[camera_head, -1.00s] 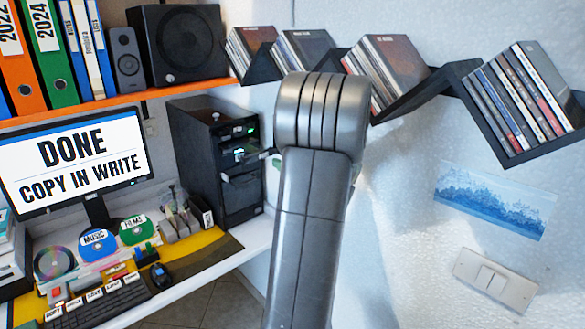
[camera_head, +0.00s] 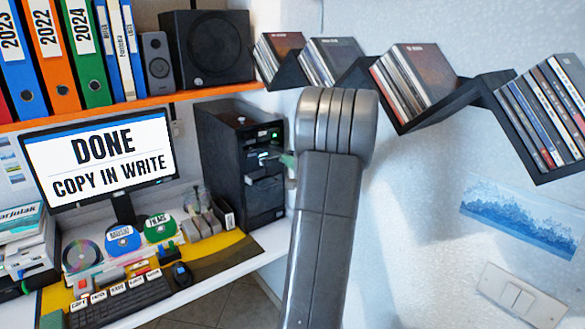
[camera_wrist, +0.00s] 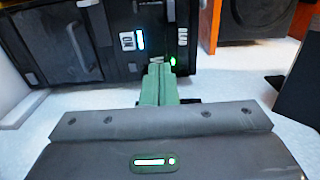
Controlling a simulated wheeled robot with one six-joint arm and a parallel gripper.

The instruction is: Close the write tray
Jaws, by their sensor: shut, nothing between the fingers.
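The black computer tower (camera_head: 240,165) stands on the white desk, with green lights on its drive front. No tray clearly sticks out in the wrist view. The fingertips cover part of the front, so I cannot tell if the write tray is flush or if they touch it.
The monitor (camera_head: 100,160) reads "DONE COPY IN WRITE". A keyboard (camera_head: 120,303) and discs (camera_head: 123,240) lie on the desk left of the tower. A black speaker (camera_head: 207,48) sits on the orange shelf above. Zigzag shelves (camera_head: 480,95) with disc cases hang on the right wall.

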